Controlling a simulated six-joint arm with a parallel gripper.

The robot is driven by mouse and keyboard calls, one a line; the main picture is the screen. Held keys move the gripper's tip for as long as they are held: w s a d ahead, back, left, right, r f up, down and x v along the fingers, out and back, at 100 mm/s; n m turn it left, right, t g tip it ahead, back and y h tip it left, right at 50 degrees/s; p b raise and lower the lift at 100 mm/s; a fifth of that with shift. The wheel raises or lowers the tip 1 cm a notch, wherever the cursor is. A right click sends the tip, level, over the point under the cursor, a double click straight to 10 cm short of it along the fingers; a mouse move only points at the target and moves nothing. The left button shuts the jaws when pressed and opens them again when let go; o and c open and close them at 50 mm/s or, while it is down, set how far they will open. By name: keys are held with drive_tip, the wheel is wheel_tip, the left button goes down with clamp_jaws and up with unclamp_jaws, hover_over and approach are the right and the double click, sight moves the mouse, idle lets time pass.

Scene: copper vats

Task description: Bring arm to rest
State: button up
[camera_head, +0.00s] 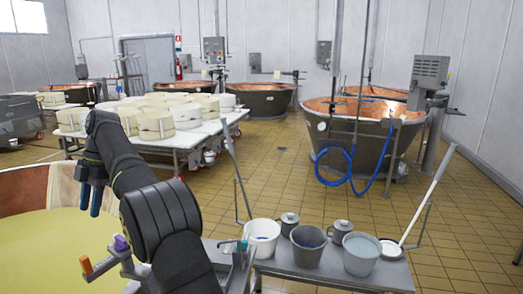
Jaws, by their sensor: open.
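My arm rises from the bottom of the view and bends toward the left. My gripper (91,198) hangs at its end with the fingers pointing down. Its two blue-tipped fingers are apart, with nothing seen between them. It is in front of the rim of a large copper vat (22,190) at the left edge, which holds yellowish liquid (45,250). I cannot tell its exact height above the liquid.
A grey bench (335,280) at lower right carries several buckets (361,254), lidded pots and a long-handled tool (430,195). A table (190,140) with cheese moulds stands behind my arm. Copper vats (350,140) stand farther back. The tiled floor at centre right is clear.

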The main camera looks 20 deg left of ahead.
sight(83, 257)
drive_tip(key=x, duration=1.6)
drive_tip(key=shift+s+f, duration=0.25)
drive_tip(key=shift+s, duration=0.05)
drive_tip(key=shift+a+f, duration=0.2)
drive_tip(key=shift+f, duration=0.05)
drive_tip(key=shift+w+a+r+m+y, duration=0.1)
drive_tip(key=shift+w+a+m+y, duration=0.15)
drive_tip(key=shift+a+m, duration=0.4)
